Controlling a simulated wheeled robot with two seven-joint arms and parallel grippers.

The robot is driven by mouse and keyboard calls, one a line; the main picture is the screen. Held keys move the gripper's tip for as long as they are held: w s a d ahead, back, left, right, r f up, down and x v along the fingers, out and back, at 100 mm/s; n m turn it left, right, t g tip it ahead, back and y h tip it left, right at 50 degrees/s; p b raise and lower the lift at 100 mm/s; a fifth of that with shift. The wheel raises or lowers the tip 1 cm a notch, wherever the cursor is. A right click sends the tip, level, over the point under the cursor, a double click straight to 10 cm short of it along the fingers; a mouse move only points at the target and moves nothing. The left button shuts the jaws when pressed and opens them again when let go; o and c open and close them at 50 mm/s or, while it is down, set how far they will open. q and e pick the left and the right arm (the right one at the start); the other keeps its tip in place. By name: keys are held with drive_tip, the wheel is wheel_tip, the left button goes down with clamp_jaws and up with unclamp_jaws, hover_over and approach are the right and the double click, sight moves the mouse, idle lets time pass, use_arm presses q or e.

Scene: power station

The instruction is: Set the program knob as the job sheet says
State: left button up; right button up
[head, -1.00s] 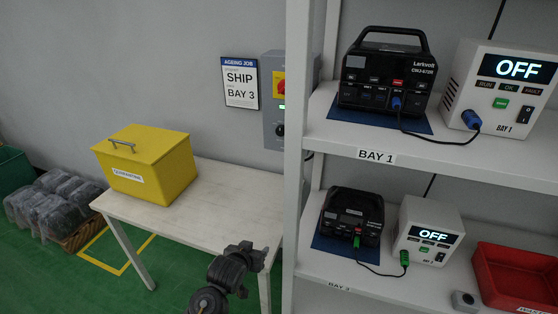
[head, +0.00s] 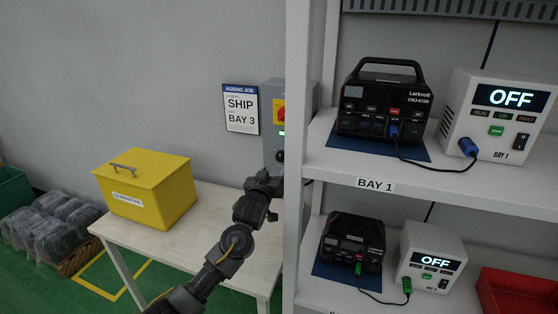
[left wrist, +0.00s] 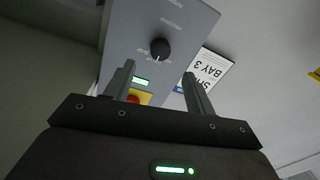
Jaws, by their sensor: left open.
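The job sheet (head: 241,109) on the wall reads "AGEING JOB", "SHIP" and "BAY 3". It also shows upside down in the left wrist view (left wrist: 208,70). The grey control box (head: 272,100) hangs on the wall beside it, partly hidden by the shelf post. The black program knob (left wrist: 160,48) sits on its face, with small labels around it that I cannot read surely. A lit green display (left wrist: 140,81) and a red and yellow switch (left wrist: 136,97) lie near it. My left gripper (left wrist: 159,73) is open and empty, its fingers short of the knob; it shows below the box (head: 263,185).
A white table (head: 225,205) stands below the box, with a yellow bin (head: 150,195) on its left. The white shelf post (head: 298,150) is close to the right of my left arm. The shelves hold power stations and BAY units reading OFF.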

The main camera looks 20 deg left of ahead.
sight(280, 158)
use_arm(q)
drive_tip(key=w+p, duration=0.1)
drive_tip(key=w, duration=0.7)
drive_tip(key=c, duration=1)
drive_tip(key=shift+m, duration=0.4)
drive_tip(key=m, duration=0.3)
drive_tip(key=shift+f+m+b, duration=0.1)
drive_tip(key=shift+m+b, duration=0.2)
drive_tip(key=shift+m, duration=0.1)
drive_tip(key=m, duration=0.5)
drive_tip(key=shift+a+m+t, duration=0.1)
drive_tip(key=shift+m+t, duration=0.2)
